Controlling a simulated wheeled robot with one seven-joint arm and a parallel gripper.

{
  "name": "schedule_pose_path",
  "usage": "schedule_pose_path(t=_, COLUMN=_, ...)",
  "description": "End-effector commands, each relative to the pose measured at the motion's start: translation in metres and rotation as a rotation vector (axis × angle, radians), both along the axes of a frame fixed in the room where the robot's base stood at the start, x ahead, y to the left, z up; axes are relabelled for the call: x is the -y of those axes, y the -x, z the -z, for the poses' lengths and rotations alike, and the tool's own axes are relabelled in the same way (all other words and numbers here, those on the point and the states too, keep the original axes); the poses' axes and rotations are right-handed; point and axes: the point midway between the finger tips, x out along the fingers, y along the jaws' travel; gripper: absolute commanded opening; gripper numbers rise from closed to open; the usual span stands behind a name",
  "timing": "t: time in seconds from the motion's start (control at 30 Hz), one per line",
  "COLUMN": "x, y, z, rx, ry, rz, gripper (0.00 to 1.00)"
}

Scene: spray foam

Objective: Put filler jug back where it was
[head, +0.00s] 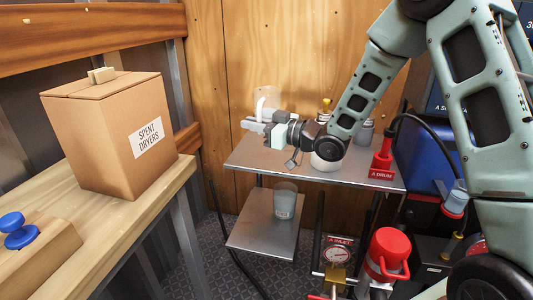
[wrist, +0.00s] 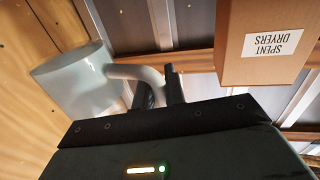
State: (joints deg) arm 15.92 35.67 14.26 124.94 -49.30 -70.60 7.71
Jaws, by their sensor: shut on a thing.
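The filler jug (head: 267,96) is a pale, translucent cup with a white handle. In the head view it is behind my gripper (head: 255,124), near the back left of the metal shelf (head: 268,165). The gripper and arm hide its lower part, so I cannot tell whether it touches the shelf. In the wrist view the jug (wrist: 75,85) is at the left, appearing tilted, and its curved handle runs between the two dark fingertips of my gripper (wrist: 160,92). My gripper is shut on the handle.
A clear cup (head: 285,203) stands on the lower shelf (head: 255,236). A white round container (head: 325,163) and a red stand marked A DRUM (head: 382,168) are on the upper shelf. A SPENT DRYERS box (head: 120,135) sits on the wooden bench (head: 100,215) at left.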

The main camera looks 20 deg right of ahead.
Motion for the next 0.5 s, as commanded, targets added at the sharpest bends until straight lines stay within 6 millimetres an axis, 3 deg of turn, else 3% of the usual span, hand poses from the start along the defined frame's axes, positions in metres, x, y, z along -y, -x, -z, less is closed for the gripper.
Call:
schedule_pose_path(t=0.2, x=0.0, y=0.0, z=0.041, rx=-0.004, ry=0.0, rz=0.0, gripper=0.0)
schedule_pose_path(t=0.5, x=0.0, y=0.0, z=0.065, rx=-0.001, ry=0.0, rz=0.0, gripper=0.0)
